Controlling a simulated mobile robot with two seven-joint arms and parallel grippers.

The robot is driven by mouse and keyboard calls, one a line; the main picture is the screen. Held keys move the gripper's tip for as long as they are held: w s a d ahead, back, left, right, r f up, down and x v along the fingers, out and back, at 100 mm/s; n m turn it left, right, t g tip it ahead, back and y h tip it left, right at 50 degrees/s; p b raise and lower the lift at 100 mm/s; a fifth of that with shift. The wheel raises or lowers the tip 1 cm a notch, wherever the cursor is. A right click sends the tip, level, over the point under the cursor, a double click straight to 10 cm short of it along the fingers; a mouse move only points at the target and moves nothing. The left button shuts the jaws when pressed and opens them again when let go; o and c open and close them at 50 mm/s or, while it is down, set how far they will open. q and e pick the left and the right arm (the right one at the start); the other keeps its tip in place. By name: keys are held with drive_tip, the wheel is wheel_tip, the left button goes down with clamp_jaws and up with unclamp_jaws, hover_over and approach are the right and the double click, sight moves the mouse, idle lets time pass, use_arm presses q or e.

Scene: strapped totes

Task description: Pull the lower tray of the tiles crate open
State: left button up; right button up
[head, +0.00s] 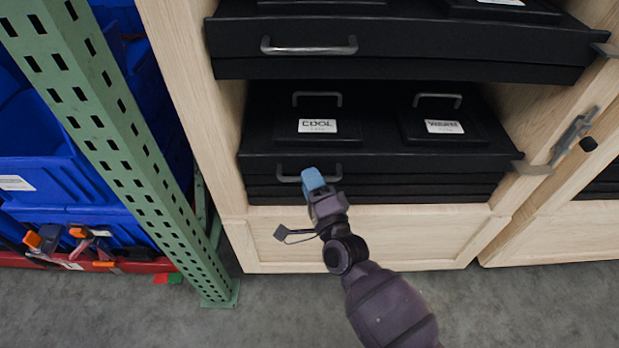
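A black crate (258,163) stands on the lower shelf of a light wooden cabinet. No label reading tiles is legible, so I cannot tell whether it is the tiles crate. Its front shows stacked layers, with a lower black band (420,193) under the upper one. A grey bar handle (285,179) is on the front, partly hidden by my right gripper. My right gripper (313,180), with a blue tip, is at the handle's middle. Its fingers overlap in this view, so I cannot tell whether they close on the bar. My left gripper is not in view.
Another black crate with a long grey handle (310,48) is on the shelf above. A green perforated post (110,130) and blue bins (40,170) stand at left. A metal latch (572,135) is on the right frame. Grey floor (520,305) in front is clear.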

drive_tip(key=shift+w+a, duration=0.15)
drive_tip(key=shift+w, duration=0.15)
drive_tip(key=shift+w+r, duration=0.1)
drive_tip(key=shift+w, duration=0.1)
drive_tip(key=shift+c, duration=0.6)
clamp_jaws()
